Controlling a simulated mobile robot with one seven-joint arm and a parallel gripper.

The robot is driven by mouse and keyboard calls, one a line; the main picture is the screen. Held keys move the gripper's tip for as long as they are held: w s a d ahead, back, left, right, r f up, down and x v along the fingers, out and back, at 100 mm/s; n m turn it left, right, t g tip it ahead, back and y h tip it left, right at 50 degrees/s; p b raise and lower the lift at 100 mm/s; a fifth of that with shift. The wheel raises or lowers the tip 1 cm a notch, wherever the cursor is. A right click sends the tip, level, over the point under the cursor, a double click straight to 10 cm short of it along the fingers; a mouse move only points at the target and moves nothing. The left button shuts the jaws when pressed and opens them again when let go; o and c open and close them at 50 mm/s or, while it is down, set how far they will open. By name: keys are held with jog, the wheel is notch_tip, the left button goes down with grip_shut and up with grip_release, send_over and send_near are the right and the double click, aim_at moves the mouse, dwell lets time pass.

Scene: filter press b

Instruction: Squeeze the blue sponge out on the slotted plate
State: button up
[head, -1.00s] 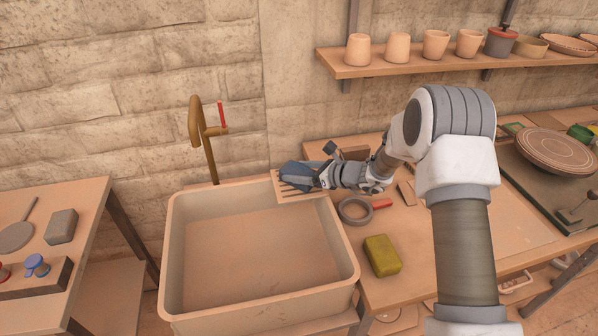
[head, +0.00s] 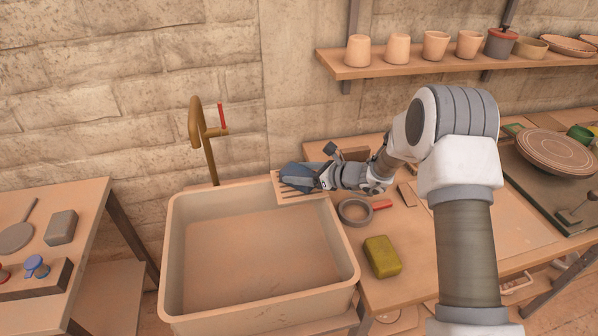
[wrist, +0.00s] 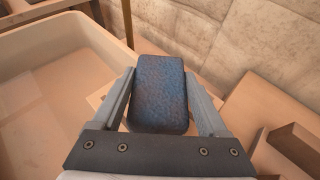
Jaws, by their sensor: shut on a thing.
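The blue sponge (wrist: 160,92) is between the two fingers of my gripper (wrist: 162,100) in the wrist view. My gripper is shut on it, with a finger against each side. In the head view the sponge (head: 297,172) and my gripper (head: 305,178) are over the slotted plate (head: 292,197) at the back right corner of the basin. The sponge and gripper hide part of the plate. I cannot tell whether the sponge touches the plate.
A large basin (head: 181,262) stands in front and left, with a brass tap (head: 208,150) behind it. A grey ring (head: 355,212), a red item (head: 382,205) and a yellow-green sponge (head: 382,256) lie on the table to the right. A shelf of pots hangs above.

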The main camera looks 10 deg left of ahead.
jog(key=shift+r+p, duration=1.5)
jog(key=shift+r, duration=1.85)
